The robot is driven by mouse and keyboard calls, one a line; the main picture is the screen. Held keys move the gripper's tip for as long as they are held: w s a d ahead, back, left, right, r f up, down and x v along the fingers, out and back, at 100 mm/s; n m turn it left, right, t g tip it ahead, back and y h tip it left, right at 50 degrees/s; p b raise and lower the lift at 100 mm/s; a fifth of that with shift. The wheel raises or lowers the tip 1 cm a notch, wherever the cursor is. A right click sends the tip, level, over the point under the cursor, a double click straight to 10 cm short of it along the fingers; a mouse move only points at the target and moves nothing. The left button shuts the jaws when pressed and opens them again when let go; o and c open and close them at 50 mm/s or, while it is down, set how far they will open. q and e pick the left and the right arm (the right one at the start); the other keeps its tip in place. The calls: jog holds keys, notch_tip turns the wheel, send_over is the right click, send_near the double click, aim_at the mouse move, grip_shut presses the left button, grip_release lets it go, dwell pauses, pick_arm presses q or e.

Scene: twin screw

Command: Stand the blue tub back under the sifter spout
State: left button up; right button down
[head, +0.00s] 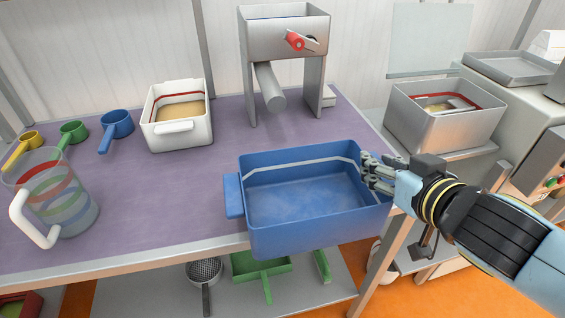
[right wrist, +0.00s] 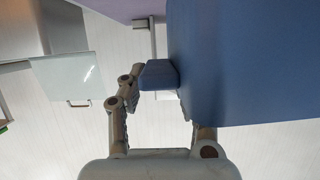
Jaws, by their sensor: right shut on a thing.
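The blue tub (head: 300,232) is in the middle of the head view, upright and open, with a pale line around its inside. Its front overlaps the table's front edge, and I cannot tell whether its base touches the top. My right gripper (head: 376,174) is shut on the tub's right-hand side. In the right wrist view its fingers (right wrist: 158,100) close around the tub's blue handle (right wrist: 158,74), beside the large blue wall. The sifter (head: 285,38) stands behind the tub, its grey spout (head: 270,88) slanting down over bare table. My left gripper is out of view.
A white tub (head: 178,132) with tan contents stands left of the sifter. A clear jug (head: 62,205) and several coloured scoops (head: 116,124) are at the left. A metal bin (head: 445,125) stands at the right. The purple table top (head: 170,200) is clear left of the blue tub.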

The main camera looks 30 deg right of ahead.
jog(key=shift+s+a+f, duration=0.2)
jog(key=shift+s+f, duration=0.15)
jog(key=shift+s, duration=0.25)
jog(key=shift+s+a+f, duration=0.15)
jog(key=shift+s+f, duration=0.2)
jog(key=shift+s, duration=0.25)
jog(key=shift+w+p, duration=0.3)
jog(key=shift+p, duration=0.05)
jog(key=w+d+p, duration=0.1)
jog(key=w, duration=0.4)
jog(key=w+d+f+p, duration=0.1)
jog(key=w+p, duration=0.1)
jog(key=w, duration=0.4)
jog(key=w+d+f+p, duration=0.1)
jog(key=w+p, duration=0.1)
jog(key=w, duration=0.4)
jog(key=shift+d, duration=0.3)
jog(key=shift+s, duration=0.15)
